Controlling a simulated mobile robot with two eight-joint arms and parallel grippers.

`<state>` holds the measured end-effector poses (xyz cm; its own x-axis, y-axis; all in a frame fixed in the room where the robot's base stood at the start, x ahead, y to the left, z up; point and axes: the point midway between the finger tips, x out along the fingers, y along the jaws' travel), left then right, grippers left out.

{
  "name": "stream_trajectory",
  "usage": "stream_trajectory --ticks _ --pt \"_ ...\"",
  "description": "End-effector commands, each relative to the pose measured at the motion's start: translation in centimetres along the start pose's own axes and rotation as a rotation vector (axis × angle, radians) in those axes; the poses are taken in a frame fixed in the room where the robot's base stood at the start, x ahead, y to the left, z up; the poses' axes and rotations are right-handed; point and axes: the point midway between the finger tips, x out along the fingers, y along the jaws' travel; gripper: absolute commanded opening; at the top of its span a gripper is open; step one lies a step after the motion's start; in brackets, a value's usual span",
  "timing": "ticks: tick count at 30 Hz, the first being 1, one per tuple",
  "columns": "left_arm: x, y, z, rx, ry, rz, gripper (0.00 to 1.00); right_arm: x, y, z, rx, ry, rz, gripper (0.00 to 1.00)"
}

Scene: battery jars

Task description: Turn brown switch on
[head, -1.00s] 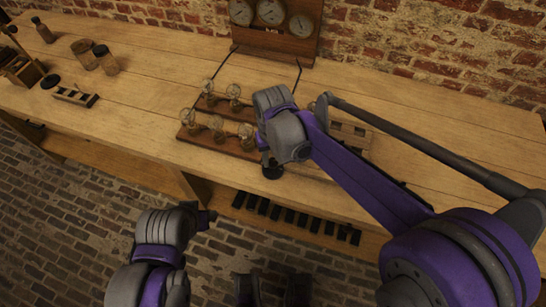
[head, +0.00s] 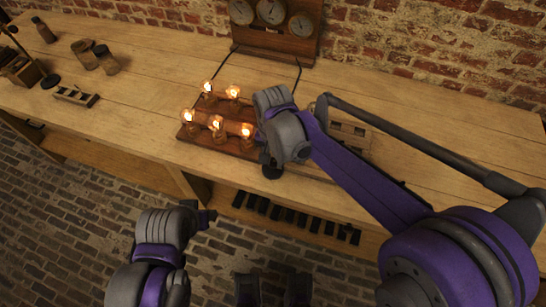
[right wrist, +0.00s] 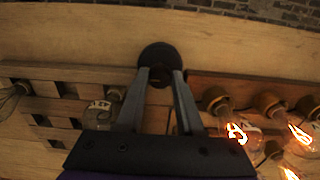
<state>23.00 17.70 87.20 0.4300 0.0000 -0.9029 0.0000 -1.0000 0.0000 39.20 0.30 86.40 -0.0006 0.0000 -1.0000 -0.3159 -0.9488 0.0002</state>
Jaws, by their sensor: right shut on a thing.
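My right gripper (right wrist: 160,76) is shut on a dark round-ended switch handle (right wrist: 159,56) in the right wrist view. The handle looks nearly black, so I cannot confirm its brown colour. In the head view my right gripper (head: 271,163) is at the front of the bench, just right of a bulb board (head: 187,135), and my wrist hides most of the switch. Several bulbs (head: 217,125) on the board glow orange; lit bulbs (right wrist: 237,132) also show in the right wrist view. My left gripper (head: 206,217) is low in front of the bench, its jaws unclear.
A wooden panel with three gauges (head: 270,12) stands at the back, with wires running toward the board. A slotted wooden rack (head: 350,131) is right of my wrist. Jars (head: 106,60) and a small block (head: 75,96) stand at left. The bench's right side is clear.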

Motion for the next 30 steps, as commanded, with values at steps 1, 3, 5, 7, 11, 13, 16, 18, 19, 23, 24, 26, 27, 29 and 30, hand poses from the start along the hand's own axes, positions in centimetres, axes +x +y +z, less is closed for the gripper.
stream_trajectory --ticks 1,3,5,7,11,13,16,18,19,23,24,26,27,29,30 --pt "-0.02 0.00 -0.01 0.000 0.000 0.000 0.50 -0.07 -0.02 -0.06 0.006 0.001 0.000 0.00" --pt "-0.02 0.00 -0.01 0.000 0.000 0.000 0.50 -0.08 -0.02 -0.06 0.009 0.001 0.000 0.00" --pt "-0.02 0.00 -0.01 0.000 0.000 0.000 0.50 -0.07 -0.02 -0.06 0.010 0.001 0.000 0.00" --pt "-0.02 0.00 -0.01 0.000 0.000 0.000 0.50 -0.07 -0.02 -0.06 0.010 0.001 0.000 0.00" --pt "-0.02 0.00 -0.01 0.000 0.000 0.000 0.50 -0.07 -0.02 -0.06 0.010 0.001 -0.001 0.00" --pt "-0.02 0.00 -0.01 0.000 0.000 0.000 0.50 -0.07 -0.02 -0.06 0.009 0.001 -0.001 0.00" --pt "-0.02 0.00 -0.01 0.000 0.000 0.000 0.50 -0.06 -0.01 -0.05 0.009 0.001 0.000 0.54" --pt "-0.01 0.00 -0.01 0.000 0.000 0.000 0.50 -0.05 -0.01 -0.04 0.009 0.001 0.000 0.66" --pt "-0.01 0.00 -0.01 0.000 0.000 0.000 0.50 -0.05 -0.01 -0.04 0.009 0.001 0.000 0.66" --pt "-0.01 0.00 -0.01 0.000 0.000 0.000 0.50 -0.03 -0.01 -0.03 0.008 0.001 0.000 0.66" --pt "-0.01 0.00 -0.01 0.000 0.000 0.000 0.50 -0.02 -0.01 -0.03 0.008 0.001 0.000 0.66" --pt "-0.01 0.00 -0.01 0.000 0.000 0.000 0.50 -0.04 0.00 -0.02 0.008 0.001 0.000 0.66" --pt "-0.02 0.00 -0.02 0.000 0.000 0.000 0.50 -0.14 0.00 -0.02 0.008 0.001 0.000 0.66" --pt "-0.06 0.00 -0.04 0.000 0.000 0.000 0.50 -0.48 -0.01 -0.02 0.008 0.001 0.000 0.66" --pt "-0.10 0.00 -0.07 0.000 0.000 0.000 0.50 -0.88 -0.01 -0.02 0.008 0.001 0.000 0.66"
